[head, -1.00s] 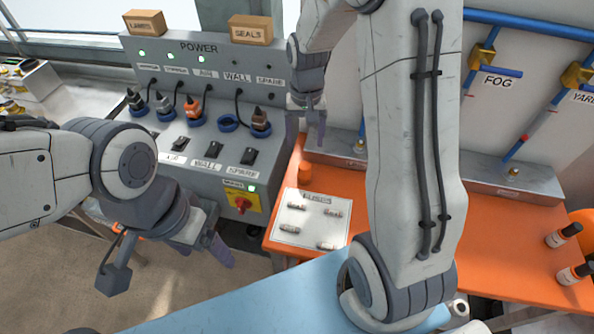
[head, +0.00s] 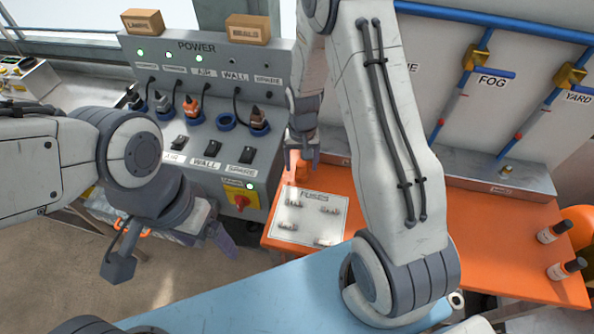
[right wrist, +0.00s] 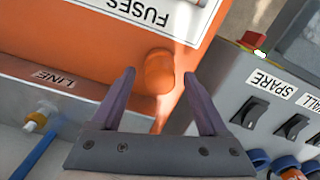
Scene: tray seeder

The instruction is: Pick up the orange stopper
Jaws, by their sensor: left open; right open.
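The orange stopper (head: 304,173) stands on the orange bench at its back left, beside the grey power panel. In the right wrist view the orange stopper (right wrist: 159,70) shows as a round-topped plug between the two fingertips, apart from both. My right gripper (head: 302,158) is open above it and partly covers it in the head view; its fingers (right wrist: 159,80) point toward it in the right wrist view. My left gripper (head: 226,246) is open and empty, hanging low in front of the panel.
The power panel (head: 264,175) with plugs, switches and a red knob (head: 241,202) stands just left. A white fuses card (head: 287,239) with several fuses lies in front of the stopper. Pipes and taps rise behind the bench (head: 490,235).

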